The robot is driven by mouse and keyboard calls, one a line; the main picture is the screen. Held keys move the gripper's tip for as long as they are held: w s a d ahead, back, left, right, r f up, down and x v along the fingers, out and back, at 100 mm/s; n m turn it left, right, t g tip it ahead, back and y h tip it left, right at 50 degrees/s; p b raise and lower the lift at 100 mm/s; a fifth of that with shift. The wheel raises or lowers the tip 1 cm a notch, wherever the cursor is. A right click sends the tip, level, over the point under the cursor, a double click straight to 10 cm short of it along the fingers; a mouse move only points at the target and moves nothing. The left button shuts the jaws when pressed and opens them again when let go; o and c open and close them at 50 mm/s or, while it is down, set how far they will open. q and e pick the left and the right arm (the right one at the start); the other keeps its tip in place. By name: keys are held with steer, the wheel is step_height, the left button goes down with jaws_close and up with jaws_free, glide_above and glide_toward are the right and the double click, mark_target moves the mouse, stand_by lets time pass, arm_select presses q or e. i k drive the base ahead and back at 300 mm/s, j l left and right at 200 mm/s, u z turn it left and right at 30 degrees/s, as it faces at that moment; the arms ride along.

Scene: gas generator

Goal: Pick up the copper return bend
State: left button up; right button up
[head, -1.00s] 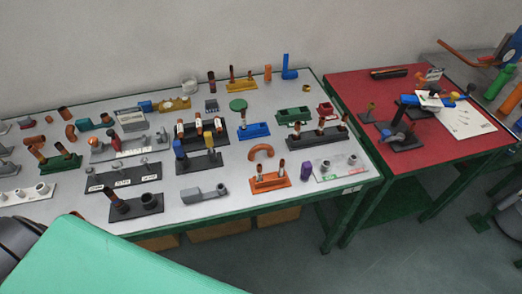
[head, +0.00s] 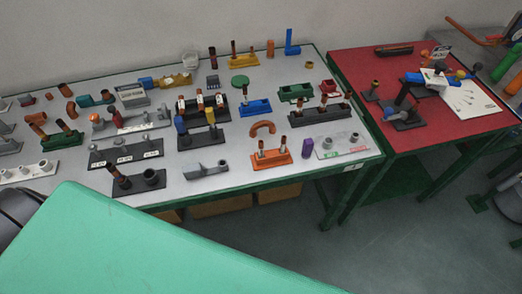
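The copper return bend (head: 263,128) is a small orange-brown U-shaped pipe piece. In the head view it lies on the grey top of the long table (head: 232,190), right of the middle, with its curve towards the back. It lies behind an orange block with copper stubs (head: 271,157) and in front of a blue block (head: 255,108). Nothing touches the bend. Neither of my grippers shows in the head view.
Several fixtures and pipe pieces crowd the long table, including a purple cylinder (head: 308,147) and a grey fitting (head: 206,169). A red table (head: 405,163) stands at the right. A large green panel (head: 150,245) fills the lower left foreground. Bare floor shows at lower right.

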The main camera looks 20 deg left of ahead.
mark_target(253, 132)
steer(key=i+l+u, duration=0.1)
steer(key=l+u, duration=0.15)
steer(key=u, duration=0.15)
steer(key=i+l+u, duration=0.1)
steer(key=l+u, duration=0.5)
steer(key=u, duration=0.15)
steer(key=i, duration=0.05)
